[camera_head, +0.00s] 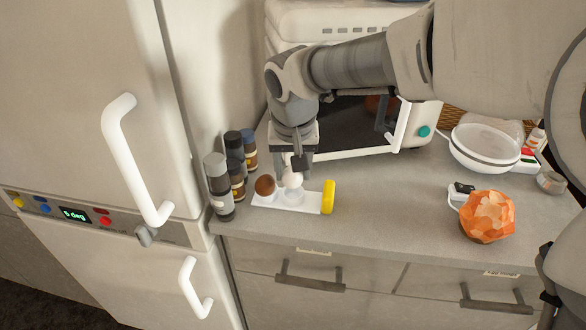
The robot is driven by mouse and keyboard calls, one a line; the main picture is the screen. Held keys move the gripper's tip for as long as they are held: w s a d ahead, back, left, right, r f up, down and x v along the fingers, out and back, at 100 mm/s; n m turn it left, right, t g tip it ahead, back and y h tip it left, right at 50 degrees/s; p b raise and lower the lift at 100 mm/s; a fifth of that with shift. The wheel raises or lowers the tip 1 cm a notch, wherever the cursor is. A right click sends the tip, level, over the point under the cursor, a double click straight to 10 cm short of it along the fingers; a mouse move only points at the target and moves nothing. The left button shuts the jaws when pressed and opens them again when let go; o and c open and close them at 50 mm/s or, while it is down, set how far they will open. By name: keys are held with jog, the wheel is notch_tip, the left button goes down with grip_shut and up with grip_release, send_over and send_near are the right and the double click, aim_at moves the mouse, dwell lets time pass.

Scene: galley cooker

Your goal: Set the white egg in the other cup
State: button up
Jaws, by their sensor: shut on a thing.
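My gripper (293,172) points down over the counter. It is shut on the white egg (293,179), whose lower part shows between the fingers. Under the egg is a pale cup (295,195) on a white holder (313,204). I cannot tell whether the egg touches the cup. A brown egg (265,185) sits at the left end of the holder, and any cup under it is hard to make out. A yellow block (328,197) stands at the holder's right end.
Several dark jars (235,155) and a grey-topped bottle (219,185) stand close left. A white microwave (410,130) is behind. The counter (385,205) is clear between holder and orange bowl.

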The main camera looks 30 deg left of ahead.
aim_at(293, 182)
jog(key=shift+f+b, duration=1.3)
jog(key=shift+f, duration=0.35)
dwell(0.6)
jog(key=o, duration=0.9)
jog(key=shift+c, duration=0.2)
